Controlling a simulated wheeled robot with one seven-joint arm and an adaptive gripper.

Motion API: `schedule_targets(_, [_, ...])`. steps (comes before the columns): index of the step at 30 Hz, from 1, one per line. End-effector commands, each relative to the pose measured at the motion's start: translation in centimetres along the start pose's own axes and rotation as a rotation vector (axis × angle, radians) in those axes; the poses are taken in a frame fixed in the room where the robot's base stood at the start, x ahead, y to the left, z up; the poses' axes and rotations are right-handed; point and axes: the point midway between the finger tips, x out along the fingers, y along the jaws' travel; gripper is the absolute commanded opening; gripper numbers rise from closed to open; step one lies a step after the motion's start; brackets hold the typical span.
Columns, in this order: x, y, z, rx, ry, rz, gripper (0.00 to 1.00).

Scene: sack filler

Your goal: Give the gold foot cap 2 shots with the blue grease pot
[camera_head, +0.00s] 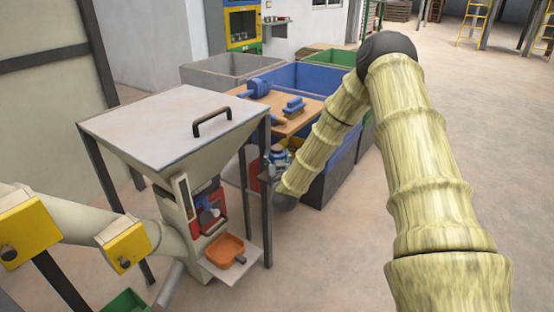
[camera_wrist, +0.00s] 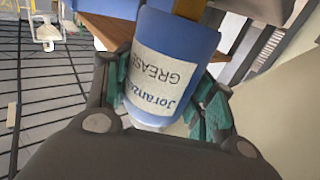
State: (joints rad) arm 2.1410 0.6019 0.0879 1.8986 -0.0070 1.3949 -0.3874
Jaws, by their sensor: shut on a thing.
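My gripper (camera_wrist: 168,105) is shut on the blue grease pot (camera_wrist: 178,40), which carries a white label reading "GREASE". The pot shows upside down in the wrist view. A gold-coloured piece (camera_wrist: 190,8) shows at the top edge by the pot; I cannot tell whether it belongs to the pot or is something else. In the head view my gripper (camera_head: 270,168) is beside the right leg of the sack filler (camera_head: 165,125), partly hidden by my arm. I cannot make out the gold foot cap for sure in either view.
The filler has a sloped hopper, a handled lid and an orange tray (camera_head: 224,250) low at its front. Behind it, a wooden bench top (camera_head: 276,122) holds a blue brush (camera_head: 293,106) and a blue tool (camera_head: 258,87). Blue, grey and green bins stand around it. Floor at right is clear.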

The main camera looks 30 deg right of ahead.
Motion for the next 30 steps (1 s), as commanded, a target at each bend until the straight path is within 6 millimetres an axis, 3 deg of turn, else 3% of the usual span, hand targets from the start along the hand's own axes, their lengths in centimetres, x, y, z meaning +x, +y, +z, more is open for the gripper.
schedule_targets(30, [0.0,0.0,-1.7,0.0,-0.001,0.0,0.22])
